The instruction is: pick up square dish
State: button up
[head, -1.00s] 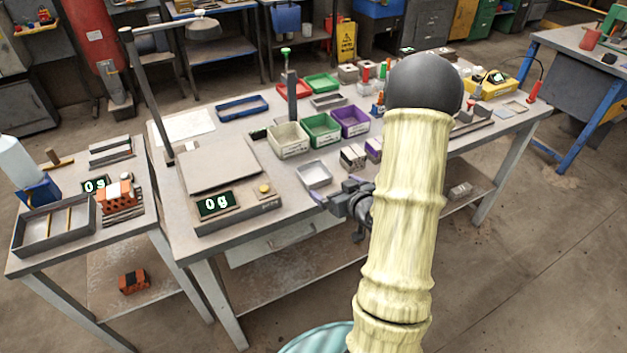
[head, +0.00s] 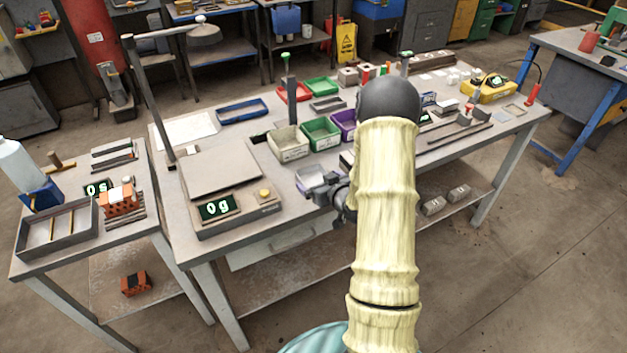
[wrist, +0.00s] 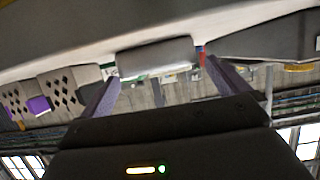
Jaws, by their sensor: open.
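The square dish (head: 308,174), a small pale grey tray, sits on the main bench near its front edge, right of the scale. My gripper (head: 306,186) is at the dish, its fingers low over the bench edge and partly covering it. In the wrist view, which looks upside down, a pale grey block-like side, probably the dish (wrist: 155,57), lies between and just beyond the two open fingers (wrist: 168,82). I cannot tell whether either finger touches it.
A scale (head: 222,170) reading 0g stands to the left. Beige (head: 290,146) and green (head: 321,133) bins stand behind the dish, with a purple bin (head: 344,122) beside them. My arm hides part of the bench to the right.

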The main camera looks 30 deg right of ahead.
aim_at(307, 172)
jog(key=p+x, duration=0.1)
jog(key=x, duration=0.3)
jog(key=shift+w, duration=0.25)
jog(key=shift+c, duration=0.4)
jog(key=c, duration=0.8)
notch_tip(307, 172, up, 10)
jog(key=shift+b, duration=0.35)
